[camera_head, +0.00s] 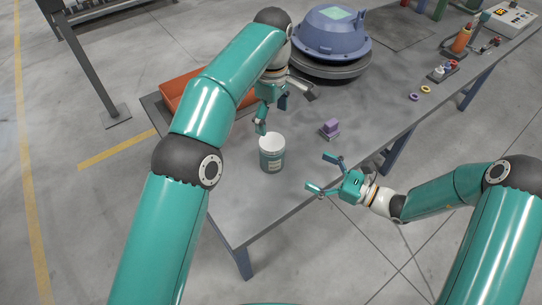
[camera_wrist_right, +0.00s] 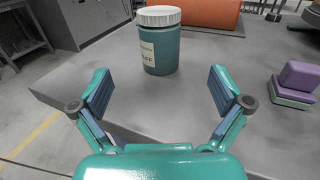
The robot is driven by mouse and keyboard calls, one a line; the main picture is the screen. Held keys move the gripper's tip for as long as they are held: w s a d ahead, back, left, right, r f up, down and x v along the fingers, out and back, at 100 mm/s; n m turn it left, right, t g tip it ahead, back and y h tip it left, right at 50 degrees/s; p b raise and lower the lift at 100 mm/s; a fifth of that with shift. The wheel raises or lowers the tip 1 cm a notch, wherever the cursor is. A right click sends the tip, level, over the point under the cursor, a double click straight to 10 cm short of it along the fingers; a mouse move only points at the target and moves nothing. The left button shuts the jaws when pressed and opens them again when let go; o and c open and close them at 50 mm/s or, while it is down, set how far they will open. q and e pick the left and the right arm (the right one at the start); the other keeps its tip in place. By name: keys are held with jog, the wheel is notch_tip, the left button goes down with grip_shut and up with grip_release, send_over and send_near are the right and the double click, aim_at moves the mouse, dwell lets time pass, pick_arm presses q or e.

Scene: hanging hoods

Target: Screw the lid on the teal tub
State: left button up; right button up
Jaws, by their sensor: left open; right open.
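The teal tub (camera_head: 271,158) stands upright on the grey table and bears a pale label. It also shows in the right wrist view (camera_wrist_right: 160,52). A white ribbed lid (camera_wrist_right: 158,16) sits level on its mouth; it shows as a white top in the head view (camera_head: 272,142). I cannot tell how tight it is. My left gripper (camera_head: 271,118) is open, just above and behind the tub, apart from it. My right gripper (camera_head: 322,174) is open and empty to the right of the tub, its fingers (camera_wrist_right: 160,92) facing the tub with a gap between.
A purple block (camera_head: 330,126) on a layered base stands right of the tub. An orange tray (camera_head: 186,92) lies behind my left arm. A large blue hood (camera_head: 333,32) stands at the back. Purple and yellow rings (camera_head: 426,89) and bottles are far right. The table's front edge is close.

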aim_at(273, 149)
jog(key=x, duration=1.3)
jog(key=shift+w+a, duration=0.15)
jog(key=shift+a, duration=0.15)
grip_shut()
pick_arm(q)
jog(key=n, duration=0.9)
jog(key=shift+f, duration=4)
